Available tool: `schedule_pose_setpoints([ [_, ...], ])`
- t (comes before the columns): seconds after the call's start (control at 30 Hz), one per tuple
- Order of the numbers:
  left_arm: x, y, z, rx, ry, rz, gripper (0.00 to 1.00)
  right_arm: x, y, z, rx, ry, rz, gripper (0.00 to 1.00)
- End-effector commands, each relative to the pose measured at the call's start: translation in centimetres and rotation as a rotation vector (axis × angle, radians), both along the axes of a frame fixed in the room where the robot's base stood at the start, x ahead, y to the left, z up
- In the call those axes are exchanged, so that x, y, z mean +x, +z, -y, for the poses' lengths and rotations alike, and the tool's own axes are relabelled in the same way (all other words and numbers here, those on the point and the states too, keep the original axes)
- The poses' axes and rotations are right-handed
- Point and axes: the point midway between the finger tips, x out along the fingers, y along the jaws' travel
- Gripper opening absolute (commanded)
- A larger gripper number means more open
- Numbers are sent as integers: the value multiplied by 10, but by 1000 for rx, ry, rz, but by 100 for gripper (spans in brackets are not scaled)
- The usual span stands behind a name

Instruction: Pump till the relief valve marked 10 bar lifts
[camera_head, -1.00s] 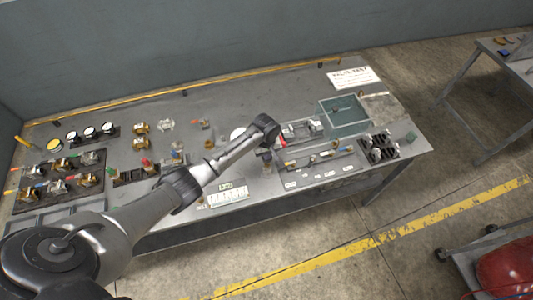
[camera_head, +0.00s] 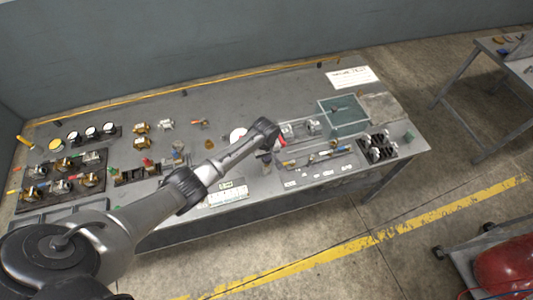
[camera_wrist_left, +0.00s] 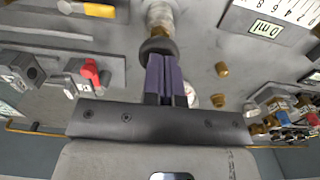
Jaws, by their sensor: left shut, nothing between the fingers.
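My left gripper (camera_head: 267,160) is low over the front middle of the grey bench (camera_head: 250,97). In the left wrist view its fingers (camera_wrist_left: 165,62) are shut with nothing between them. The tips are close to a dark ring on an upright metal fitting (camera_wrist_left: 159,22); I cannot tell whether they touch. A red-handled part (camera_wrist_left: 92,72) with a small label stands to the left in that view. Several brass valves (camera_head: 140,128) stand on the bench's left half. Their markings are too small to read, so I cannot pick out the 10 bar valve or identify the pump surely.
Gauges (camera_head: 90,132) stand at the left. A green-grey tray (camera_head: 343,117) and a black rack (camera_head: 378,147) are at the right. A white sign (camera_head: 353,77) is at the back. The back middle is clear.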

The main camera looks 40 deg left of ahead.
Motion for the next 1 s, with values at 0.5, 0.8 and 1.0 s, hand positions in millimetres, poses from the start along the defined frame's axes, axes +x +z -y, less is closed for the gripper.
schedule_pose_setpoints([
  [0.5,2,93,-1,-1,0,5,0,0,25,1,-2,2,-1,43],
  [0.8,1,120,-2,-2,1,3,0,0,24,-1,4,-3,-1,43],
  [1.0,1,124,-2,-2,1,3,0,0,24,-2,7,-4,0,43],
])
